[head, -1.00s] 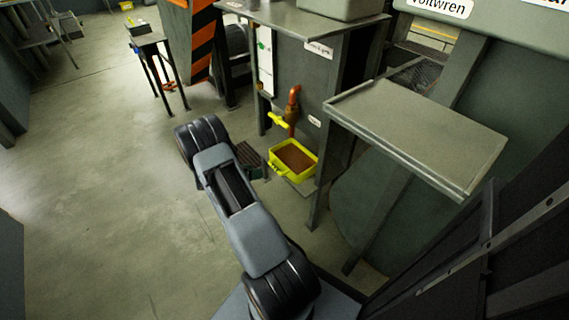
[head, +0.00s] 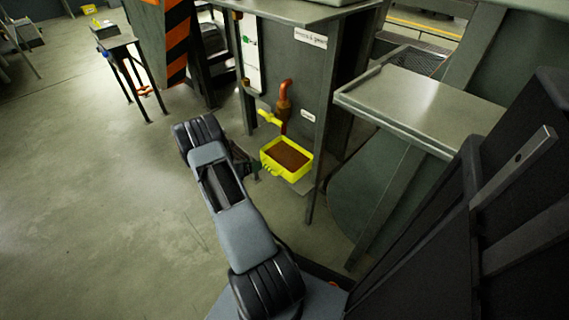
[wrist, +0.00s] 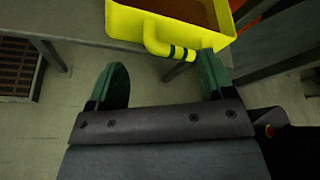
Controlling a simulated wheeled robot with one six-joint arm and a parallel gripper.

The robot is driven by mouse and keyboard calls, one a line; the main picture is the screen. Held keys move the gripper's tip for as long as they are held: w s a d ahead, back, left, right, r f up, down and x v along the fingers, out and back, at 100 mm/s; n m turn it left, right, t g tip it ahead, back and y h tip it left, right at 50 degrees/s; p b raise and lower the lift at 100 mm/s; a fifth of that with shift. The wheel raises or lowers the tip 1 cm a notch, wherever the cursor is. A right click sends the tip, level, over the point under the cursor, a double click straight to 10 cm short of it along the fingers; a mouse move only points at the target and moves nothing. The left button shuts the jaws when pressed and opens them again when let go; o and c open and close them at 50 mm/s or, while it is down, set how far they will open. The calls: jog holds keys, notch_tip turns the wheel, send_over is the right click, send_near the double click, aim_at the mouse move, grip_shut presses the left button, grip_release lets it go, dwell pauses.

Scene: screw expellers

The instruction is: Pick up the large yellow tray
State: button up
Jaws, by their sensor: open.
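The large yellow tray (head: 286,158) holds a brown content and sits on a low shelf under a copper-coloured pipe with a yellow valve handle. In the wrist view the tray (wrist: 128,22) is at the top, with a yellow handle (wrist: 172,48) marked by dark bands sticking out towards me. My gripper (wrist: 160,82) is open, its two green fingers apart. The handle's end lies near the right finger, ahead of the gap's middle. I cannot tell whether they touch. In the head view my gripper (head: 254,167) is beside the tray's left side, partly hidden by my arm.
The copper pipe (head: 284,104) comes down just above the tray. A grey side table (head: 420,100) stands to the right, and the machine's leg (head: 318,185) is close by the tray. Open floor (head: 100,220) lies to the left. A brown grate (wrist: 18,68) shows at left.

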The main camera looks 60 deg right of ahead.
aim_at(270, 160)
jog(key=shift+b+x, duration=1.3)
jog(key=shift+x, duration=1.55)
jog(key=shift+r, duration=0.15)
jog(key=shift+c, duration=0.2)
